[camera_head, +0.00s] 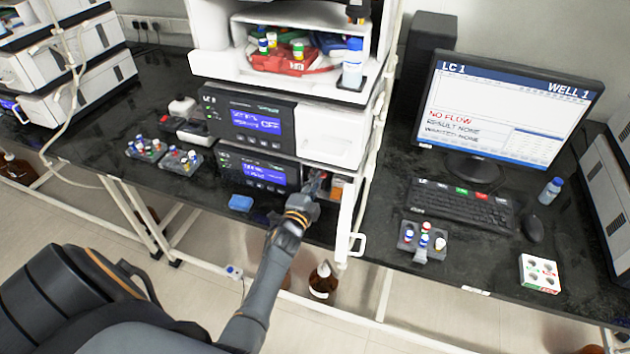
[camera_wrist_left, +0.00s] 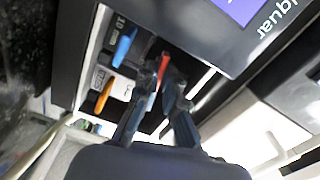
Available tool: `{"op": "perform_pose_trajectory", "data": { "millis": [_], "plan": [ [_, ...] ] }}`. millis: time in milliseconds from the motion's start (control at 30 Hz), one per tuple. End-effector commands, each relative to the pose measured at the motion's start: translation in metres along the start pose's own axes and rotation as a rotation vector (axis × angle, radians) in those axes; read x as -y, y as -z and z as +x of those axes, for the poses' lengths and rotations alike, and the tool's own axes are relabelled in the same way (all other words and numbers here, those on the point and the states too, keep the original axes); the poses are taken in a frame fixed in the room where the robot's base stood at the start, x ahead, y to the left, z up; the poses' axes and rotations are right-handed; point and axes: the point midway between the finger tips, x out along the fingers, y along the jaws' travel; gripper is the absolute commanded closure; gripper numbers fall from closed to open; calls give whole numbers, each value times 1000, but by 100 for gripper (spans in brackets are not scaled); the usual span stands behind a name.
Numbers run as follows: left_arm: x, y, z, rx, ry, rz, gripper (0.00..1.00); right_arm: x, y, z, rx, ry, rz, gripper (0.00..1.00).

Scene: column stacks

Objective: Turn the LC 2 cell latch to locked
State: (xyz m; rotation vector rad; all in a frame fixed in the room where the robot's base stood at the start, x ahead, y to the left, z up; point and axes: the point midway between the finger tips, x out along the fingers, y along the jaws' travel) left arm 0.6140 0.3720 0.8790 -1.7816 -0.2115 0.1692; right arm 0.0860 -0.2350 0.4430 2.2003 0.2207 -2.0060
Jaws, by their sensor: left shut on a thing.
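My left gripper (camera_head: 315,186) reaches into the open bay at the right of the lower black module (camera_head: 258,170) in the middle stack. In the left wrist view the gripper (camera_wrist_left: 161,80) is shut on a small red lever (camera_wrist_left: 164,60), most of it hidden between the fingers. A blue lever (camera_wrist_left: 124,46) and an orange lever (camera_wrist_left: 104,94) sit beside it on the same pale panel. I cannot read which one is the LC 2 cell latch, nor the red lever's exact angle. My right gripper is not in view.
A white open door (camera_head: 346,222) stands just right of the bay. Vial racks (camera_head: 180,160) and a blue block (camera_head: 241,203) lie left on the dark bench. To the right are a monitor (camera_head: 505,110), keyboard (camera_head: 460,203) and vial rack (camera_head: 422,242). A brown bottle (camera_head: 322,281) stands below.

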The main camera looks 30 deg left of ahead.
Motion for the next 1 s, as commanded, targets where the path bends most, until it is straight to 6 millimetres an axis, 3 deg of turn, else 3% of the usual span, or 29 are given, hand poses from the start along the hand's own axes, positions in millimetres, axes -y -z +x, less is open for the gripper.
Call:
{"op": "perform_pose_trajectory", "data": {
  "millis": [1000],
  "plan": [
    [-1, 0, 0, 0, -3, -961, 100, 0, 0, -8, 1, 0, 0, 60]
  ]
}}
